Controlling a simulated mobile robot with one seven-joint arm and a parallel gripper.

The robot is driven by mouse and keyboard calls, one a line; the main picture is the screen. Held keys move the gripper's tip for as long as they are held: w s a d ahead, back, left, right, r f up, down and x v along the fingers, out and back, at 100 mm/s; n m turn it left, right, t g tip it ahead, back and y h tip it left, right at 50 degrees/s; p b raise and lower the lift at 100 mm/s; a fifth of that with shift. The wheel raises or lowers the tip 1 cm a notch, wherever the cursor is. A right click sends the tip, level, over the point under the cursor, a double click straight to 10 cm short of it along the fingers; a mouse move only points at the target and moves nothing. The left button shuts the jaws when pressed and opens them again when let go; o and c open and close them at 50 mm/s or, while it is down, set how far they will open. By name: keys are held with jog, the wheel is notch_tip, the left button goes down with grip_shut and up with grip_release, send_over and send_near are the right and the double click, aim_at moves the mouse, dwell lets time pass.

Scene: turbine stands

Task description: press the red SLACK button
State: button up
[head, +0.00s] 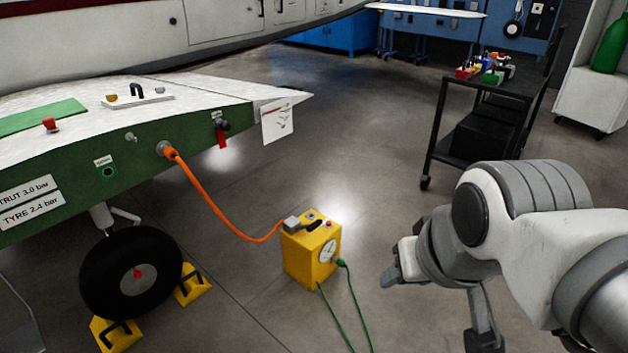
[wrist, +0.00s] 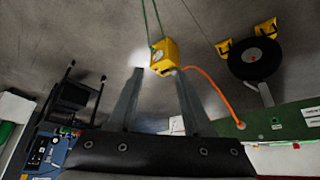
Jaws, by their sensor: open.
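A yellow box (head: 305,262) with a dial on its side stands on the floor. A small red button (head: 328,224) shows on its top; its label is too small to read. A grey button or knob (head: 310,215) and a dark handle are also on top. The yellow box also shows in the wrist view (wrist: 164,54), upside down, beyond and between the finger ends. My gripper (head: 436,308) is open and empty, to the right of the box and apart from it. Its two fingers also show in the wrist view (wrist: 158,74).
An orange hose (head: 205,200) joins the box to the green wing panel (head: 70,178). A green cable (head: 328,305) trails from the box. A wheel (head: 130,275) with yellow chocks stands left. A black cart (head: 470,135) stands behind right. Floor between box and gripper looks clear.

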jog(key=shift+w, duration=0.1)
grip_shut()
dwell(0.3)
dwell(1.5)
